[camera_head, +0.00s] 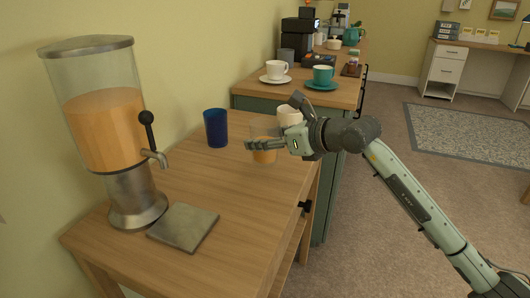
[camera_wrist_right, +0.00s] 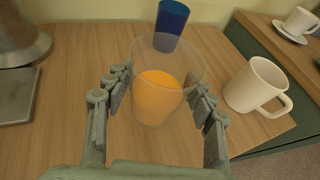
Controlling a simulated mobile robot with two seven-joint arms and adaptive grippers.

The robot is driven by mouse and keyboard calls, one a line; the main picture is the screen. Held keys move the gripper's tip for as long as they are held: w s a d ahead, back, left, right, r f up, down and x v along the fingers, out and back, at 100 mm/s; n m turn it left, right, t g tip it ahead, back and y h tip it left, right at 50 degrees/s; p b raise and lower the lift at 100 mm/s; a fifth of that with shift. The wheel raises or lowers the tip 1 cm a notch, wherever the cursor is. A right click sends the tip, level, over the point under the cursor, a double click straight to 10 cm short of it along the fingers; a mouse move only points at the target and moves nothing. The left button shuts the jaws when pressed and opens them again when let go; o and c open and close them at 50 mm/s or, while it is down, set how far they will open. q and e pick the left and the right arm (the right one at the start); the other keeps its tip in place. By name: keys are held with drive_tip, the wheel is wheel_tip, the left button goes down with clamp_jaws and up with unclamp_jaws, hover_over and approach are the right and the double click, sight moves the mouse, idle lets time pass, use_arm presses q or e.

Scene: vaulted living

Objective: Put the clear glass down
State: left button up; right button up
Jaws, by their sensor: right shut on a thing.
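The clear glass (camera_head: 264,156), part filled with orange juice, is upright at the wooden table (camera_head: 222,180), near its far right part. My right gripper (camera_head: 262,145) reaches in from the right and is shut on the glass. In the right wrist view the glass (camera_wrist_right: 158,100) sits between the two fingers of the gripper (camera_wrist_right: 160,88). I cannot tell whether its base touches the table top. My left gripper is not in view.
A blue cup (camera_head: 215,128) stands left of the glass and a cream mug (camera_head: 289,117) stands behind it. A juice dispenser (camera_head: 105,110) and a grey square mat (camera_head: 183,227) are at the left. The front right table top is clear. A counter (camera_head: 250,88) with cups adjoins behind.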

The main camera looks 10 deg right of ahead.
sight(265, 153)
wheel_tip(265, 153, down, 3)
drive_tip(key=shift+f, duration=0.4)
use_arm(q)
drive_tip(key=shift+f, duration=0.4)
use_arm(e)
drive_tip(key=shift+f, duration=0.15)
drive_tip(key=o, duration=1.3)
drive_tip(key=shift+o, duration=1.1)
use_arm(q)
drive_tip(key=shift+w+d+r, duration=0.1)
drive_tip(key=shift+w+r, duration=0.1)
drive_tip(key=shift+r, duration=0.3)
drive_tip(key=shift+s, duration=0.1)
